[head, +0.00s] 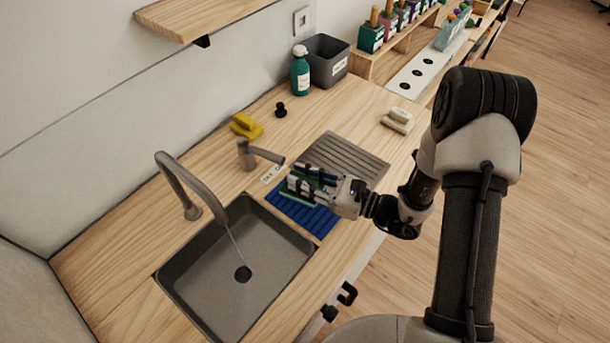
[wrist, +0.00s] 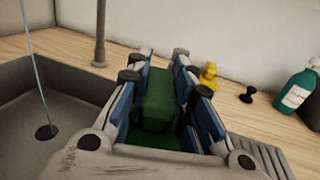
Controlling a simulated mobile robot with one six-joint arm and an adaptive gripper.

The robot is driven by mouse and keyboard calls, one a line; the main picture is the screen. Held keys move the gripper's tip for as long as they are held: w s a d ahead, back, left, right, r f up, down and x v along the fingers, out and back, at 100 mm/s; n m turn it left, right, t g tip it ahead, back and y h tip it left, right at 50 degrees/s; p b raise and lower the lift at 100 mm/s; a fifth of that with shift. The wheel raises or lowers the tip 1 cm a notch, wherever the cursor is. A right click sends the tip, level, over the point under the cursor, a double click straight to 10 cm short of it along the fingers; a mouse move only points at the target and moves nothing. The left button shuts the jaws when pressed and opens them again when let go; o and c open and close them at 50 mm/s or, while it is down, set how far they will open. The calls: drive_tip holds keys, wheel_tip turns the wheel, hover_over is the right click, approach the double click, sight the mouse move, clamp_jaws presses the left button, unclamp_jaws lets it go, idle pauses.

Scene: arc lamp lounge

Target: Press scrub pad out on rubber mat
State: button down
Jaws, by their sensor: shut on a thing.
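The scrub pad (wrist: 158,100) is green and sits between the fingers of my gripper (wrist: 165,85) in the wrist view. In the head view my gripper (head: 312,184) is shut on the pad, and only a thin green edge of it shows. The blue ribbed rubber mat (head: 310,218) lies on the counter between the sink and the grey drainer. The gripper and pad are over the far part of the mat. I cannot tell whether the pad touches the mat.
The sink (head: 210,285) lies left of the mat, with water running from the curved tap (head: 175,170). A ribbed drainer (head: 350,152) is on the right. A yellow item (head: 246,126), a black knob (head: 281,109), a green bottle (head: 300,72) and a grey bin (head: 328,62) stand behind.

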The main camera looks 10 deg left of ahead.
drive_tip(key=shift+f+b, duration=2)
drive_tip(key=shift+f, duration=0.8)
drive_tip(key=c, duration=1.9)
unclamp_jaws()
clamp_jaws()
drive_tip(key=shift+d+f+b, duration=0.1)
drive_tip(key=shift+f+b, duration=0.35)
drive_tip(key=shift+f, duration=0.3)
drive_tip(key=shift+r, duration=0.1)
drive_tip(key=shift+r+p, duration=2.65)
drive_tip(key=shift+r, duration=0.9)
